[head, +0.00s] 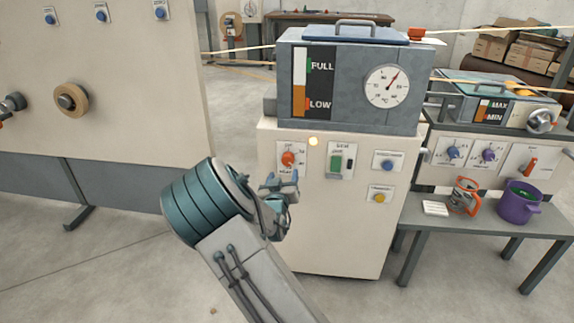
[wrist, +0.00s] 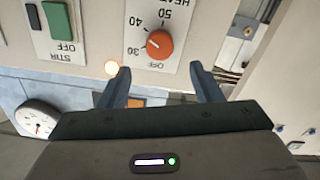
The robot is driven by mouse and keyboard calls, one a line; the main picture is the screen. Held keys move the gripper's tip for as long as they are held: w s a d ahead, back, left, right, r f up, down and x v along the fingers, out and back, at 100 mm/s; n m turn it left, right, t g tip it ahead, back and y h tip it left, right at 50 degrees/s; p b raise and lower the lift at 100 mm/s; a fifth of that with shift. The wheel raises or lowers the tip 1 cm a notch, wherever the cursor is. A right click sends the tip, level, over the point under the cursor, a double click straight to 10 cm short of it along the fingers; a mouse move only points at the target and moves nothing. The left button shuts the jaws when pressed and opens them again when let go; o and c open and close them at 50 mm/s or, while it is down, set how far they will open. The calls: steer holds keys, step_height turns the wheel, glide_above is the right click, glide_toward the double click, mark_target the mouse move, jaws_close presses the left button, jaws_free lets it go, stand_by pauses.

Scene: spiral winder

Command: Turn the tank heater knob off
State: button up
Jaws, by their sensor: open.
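The tank heater knob (head: 288,159) is a round orange knob on a white plate on the cabinet front. In the wrist view the knob (wrist: 159,44) appears upside down, with the marks OFF, 30, 40 and 50 around it. Its pointer is too small to read surely. My gripper (head: 280,182) is below the knob in the head view, open and empty. In the wrist view its fingers (wrist: 160,80) are spread, with the knob beyond the gap and apart from them.
A green STIR switch (head: 337,163), a blue button (head: 388,165) and a yellow button (head: 379,198) sit on the same cabinet. The tank (head: 345,78) with its dial (head: 386,86) stands on top. A bench (head: 470,223) with a purple pot (head: 520,205) is at right.

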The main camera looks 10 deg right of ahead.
mark_target(287, 161)
steer(key=b+x, duration=0.1)
steer(key=x, duration=0.8)
steer(key=shift+s, duration=0.1)
steer(key=shift+c, duration=0.3)
steer(key=c, duration=0.9)
